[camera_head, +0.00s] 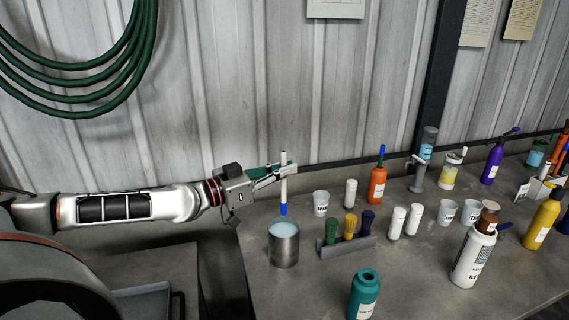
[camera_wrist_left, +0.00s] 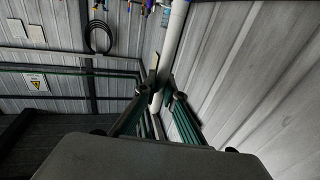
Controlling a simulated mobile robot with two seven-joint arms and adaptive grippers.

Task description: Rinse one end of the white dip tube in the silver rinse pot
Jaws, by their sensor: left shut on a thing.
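My left gripper (camera_head: 283,172) is shut on the white dip tube (camera_head: 284,187) and holds it upright. The tube has a blue lower end, pointing down. The silver rinse pot (camera_head: 285,251) stands on the bench near its left edge, with pale blue liquid inside. The blue end is just above the pot's far rim in the picture; I cannot tell whether it is directly over the opening. In the left wrist view the tube (camera_wrist_left: 174,38) runs up between the fingers (camera_wrist_left: 160,97). My right gripper is not in view.
A white cup (camera_head: 321,203) and a grey rack (camera_head: 347,246) with several coloured brushes stand right of the pot. A teal bottle (camera_head: 363,296) is in front. Several more bottles and cups stand farther right. The corrugated wall is behind the gripper.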

